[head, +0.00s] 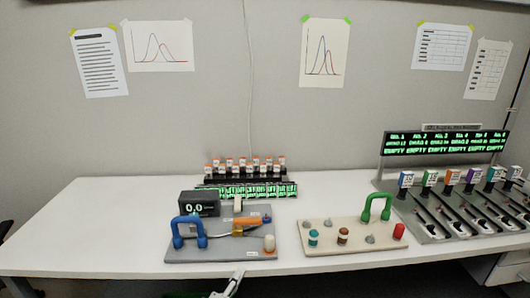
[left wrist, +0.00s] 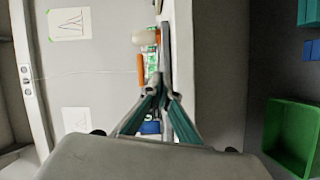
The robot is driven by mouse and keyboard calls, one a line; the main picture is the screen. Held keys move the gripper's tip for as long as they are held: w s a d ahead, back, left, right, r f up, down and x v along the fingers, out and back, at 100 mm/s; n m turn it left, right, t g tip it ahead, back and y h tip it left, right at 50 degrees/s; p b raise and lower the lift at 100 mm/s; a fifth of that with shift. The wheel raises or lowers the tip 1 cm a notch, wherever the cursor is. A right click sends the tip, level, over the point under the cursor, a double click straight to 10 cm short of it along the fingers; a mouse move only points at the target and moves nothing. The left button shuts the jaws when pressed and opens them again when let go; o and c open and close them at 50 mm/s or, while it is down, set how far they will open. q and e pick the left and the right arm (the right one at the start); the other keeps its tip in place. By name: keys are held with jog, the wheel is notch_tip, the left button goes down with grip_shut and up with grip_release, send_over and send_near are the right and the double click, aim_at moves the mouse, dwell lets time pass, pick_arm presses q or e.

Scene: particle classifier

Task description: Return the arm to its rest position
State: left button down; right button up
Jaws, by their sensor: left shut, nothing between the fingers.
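My left gripper (head: 232,284) shows at the bottom middle of the head view, just in front of the table's front edge. In the left wrist view its two fingers (left wrist: 160,88) come together at the tips, and nothing is held between them. The grey base with the blue handle (head: 188,232) stands on the table beyond the gripper, apart from it. My right gripper is not in either view.
The white table (head: 90,225) is bare on its left side. A beige board (head: 325,246) with a green handle stands right of the grey base. A rack of small vials (head: 245,172) stands behind. A green bin (left wrist: 292,138) shows in the left wrist view.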

pick_arm(q)
jog(key=s+a+f+m+g+y, duration=0.1)
jog(key=s+a+f+m, duration=0.3)
jog(key=s, duration=0.4)
jog(key=s+a+f+m+g, duration=0.2)
jog(key=s+a+f+m, duration=0.2)
jog(key=s, duration=0.5)
jog(key=s+a+f+m+g+y, duration=0.1)
jog(key=s+a+f+m+g, duration=0.1)
jog(key=s+f+m, duration=0.5)
jog(key=shift+s+a+f+m+g+y, duration=0.35)
jog(key=shift+s+a+m, duration=0.25)
jog(key=shift+s+a, duration=0.25)
jog(key=shift+w, duration=0.1)
